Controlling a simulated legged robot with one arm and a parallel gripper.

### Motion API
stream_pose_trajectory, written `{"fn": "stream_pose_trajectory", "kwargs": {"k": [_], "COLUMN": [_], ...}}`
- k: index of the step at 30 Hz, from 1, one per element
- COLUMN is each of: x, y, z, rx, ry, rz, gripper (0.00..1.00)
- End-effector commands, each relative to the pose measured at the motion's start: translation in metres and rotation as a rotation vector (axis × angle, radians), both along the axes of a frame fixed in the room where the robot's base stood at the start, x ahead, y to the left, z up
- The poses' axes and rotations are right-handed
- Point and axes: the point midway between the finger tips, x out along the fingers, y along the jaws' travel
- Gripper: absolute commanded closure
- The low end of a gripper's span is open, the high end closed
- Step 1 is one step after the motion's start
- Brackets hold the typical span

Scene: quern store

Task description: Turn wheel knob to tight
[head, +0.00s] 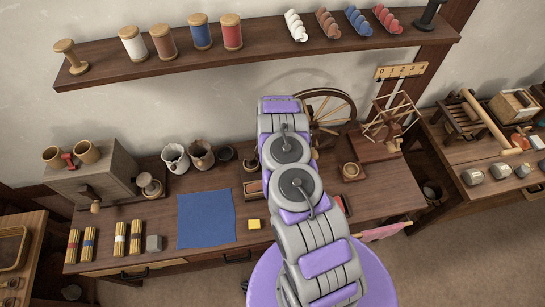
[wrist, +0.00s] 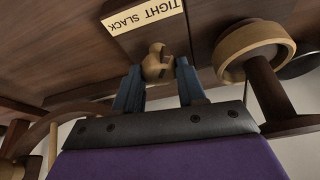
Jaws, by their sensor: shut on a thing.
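The knob (wrist: 158,63) is a small light-wood piece with a lobed top, on a dark wooden part of the spinning wheel. A cream label (wrist: 143,13) reading TIGHT and SLACK, upside down in the wrist view, sits just above it. My gripper (wrist: 157,72) has its two blue fingers on either side of the knob and is shut on it. I cannot tell which word the knob points to. In the head view the wheel (head: 334,128) shows partly behind my arm, which hides my gripper and the knob.
A round light-wood piece on a dark post (wrist: 257,48) stands close right of my gripper in the wrist view. The bench (head: 270,225) holds a blue cloth (head: 206,219), a yellow block (head: 254,224) and a wooden yarn winder (head: 392,125). A shelf (head: 265,40) with spools runs above.

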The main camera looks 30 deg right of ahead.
Motion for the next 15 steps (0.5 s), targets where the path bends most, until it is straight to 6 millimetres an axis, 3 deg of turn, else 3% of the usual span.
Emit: {"fn": "stream_pose_trajectory", "kwargs": {"k": [15], "x": [0.0006], "y": [0.0017], "z": [0.0021], "rx": [-0.001], "ry": [0.0], "rz": [-0.231], "gripper": [0.9]}}
